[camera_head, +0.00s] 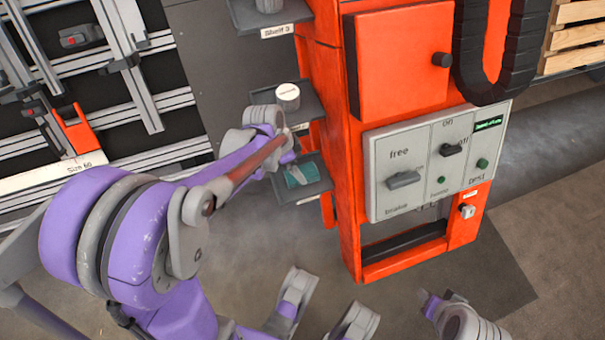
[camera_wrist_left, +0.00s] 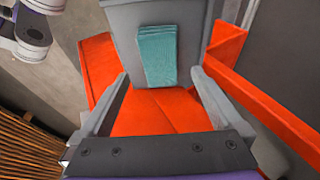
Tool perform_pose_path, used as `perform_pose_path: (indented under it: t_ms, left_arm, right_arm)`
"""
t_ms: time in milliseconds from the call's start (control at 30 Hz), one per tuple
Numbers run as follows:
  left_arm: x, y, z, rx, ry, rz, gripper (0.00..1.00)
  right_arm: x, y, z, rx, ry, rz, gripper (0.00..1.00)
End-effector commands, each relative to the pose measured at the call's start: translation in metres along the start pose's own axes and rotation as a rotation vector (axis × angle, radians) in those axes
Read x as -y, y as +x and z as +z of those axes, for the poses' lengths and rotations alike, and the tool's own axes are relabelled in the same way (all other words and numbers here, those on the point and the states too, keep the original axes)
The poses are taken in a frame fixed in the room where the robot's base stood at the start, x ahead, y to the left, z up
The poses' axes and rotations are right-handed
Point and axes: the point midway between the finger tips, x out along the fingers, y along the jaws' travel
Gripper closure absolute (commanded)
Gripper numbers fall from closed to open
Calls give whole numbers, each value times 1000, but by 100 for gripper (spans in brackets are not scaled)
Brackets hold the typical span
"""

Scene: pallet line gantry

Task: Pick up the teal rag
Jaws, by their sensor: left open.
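The teal rag (camera_head: 304,173) lies on the lowest small dark shelf on the left side of the orange cabinet. Part of it is hidden by my left arm in the head view. In the left wrist view the rag (camera_wrist_left: 157,55) lies folded on a grey surface. My left gripper (camera_wrist_left: 160,75) is open and empty, its two grey fingers to either side of the rag's near end. In the head view my left gripper (camera_head: 292,172) is at the shelf, and its fingers are hard to make out.
A whitish cylinder (camera_head: 288,96) stands on the shelf above, and a grey object (camera_head: 268,5) stands on the top shelf. The orange cabinet (camera_head: 402,70) with a switch panel (camera_head: 430,160) rises close on the right. A tool rack (camera_head: 90,80) stands at the left.

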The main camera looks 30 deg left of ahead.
Motion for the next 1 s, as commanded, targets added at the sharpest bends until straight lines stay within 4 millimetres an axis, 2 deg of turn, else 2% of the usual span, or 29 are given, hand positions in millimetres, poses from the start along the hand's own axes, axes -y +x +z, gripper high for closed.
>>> perform_pose_path:
  t_ms: [200,300,533,1000]
  left_arm:
    - [0,34,1,0,0,1,0]
    - [0,45,0,0,1,1,0]
    - [0,45,0,0,0,0,0]
    - [0,45,1,0,0,0,85]
  right_arm:
    - [0,16,4,4,0,0,52]
    - [0,20,5,5,0,0,52]
    - [0,19,5,5,0,0,52]
    - [0,19,5,5,0,0,52]
